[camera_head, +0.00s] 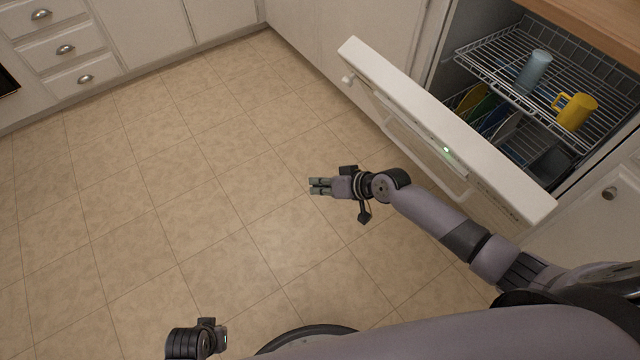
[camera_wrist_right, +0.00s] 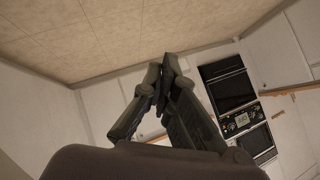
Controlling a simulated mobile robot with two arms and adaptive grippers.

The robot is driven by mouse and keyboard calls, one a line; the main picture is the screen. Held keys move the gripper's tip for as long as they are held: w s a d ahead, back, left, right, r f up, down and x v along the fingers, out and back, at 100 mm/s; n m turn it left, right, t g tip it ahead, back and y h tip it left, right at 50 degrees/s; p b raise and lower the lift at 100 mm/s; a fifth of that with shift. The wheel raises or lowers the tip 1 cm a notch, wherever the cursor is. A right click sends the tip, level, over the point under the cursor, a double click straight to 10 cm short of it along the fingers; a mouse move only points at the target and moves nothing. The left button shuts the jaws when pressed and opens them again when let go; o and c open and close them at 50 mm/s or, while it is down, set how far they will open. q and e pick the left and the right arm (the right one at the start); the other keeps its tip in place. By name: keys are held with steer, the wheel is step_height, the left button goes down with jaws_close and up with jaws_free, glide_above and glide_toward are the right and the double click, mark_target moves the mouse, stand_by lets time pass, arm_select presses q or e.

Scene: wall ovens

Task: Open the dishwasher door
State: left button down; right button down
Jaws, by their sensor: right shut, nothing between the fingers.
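The white dishwasher door (camera_head: 440,138) is partly open, tilted out from the top, in the right half of the head view. Its handle (camera_head: 425,160) runs along the front face. Inside the dishwasher, the upper rack (camera_head: 500,68) shows behind the door. My right gripper (camera_head: 313,187) is shut and empty, in front of the door and to the left of the handle, apart from both. Its shut fingers also show in the right wrist view (camera_wrist_right: 168,65). Part of my left arm's end (camera_head: 195,340) shows at the bottom; its fingers are not clear.
The rack holds a pale blue cup (camera_head: 534,72) and a yellow mug (camera_head: 576,111); several plates stand below. White drawers (camera_head: 60,45) and cabinets line the back. A wooden counter (camera_head: 590,25) lies above the dishwasher. The tiled floor (camera_head: 170,190) is clear. Wall ovens (camera_wrist_right: 228,85) show in the wrist view.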

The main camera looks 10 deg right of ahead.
steer(key=v, duration=1.2)
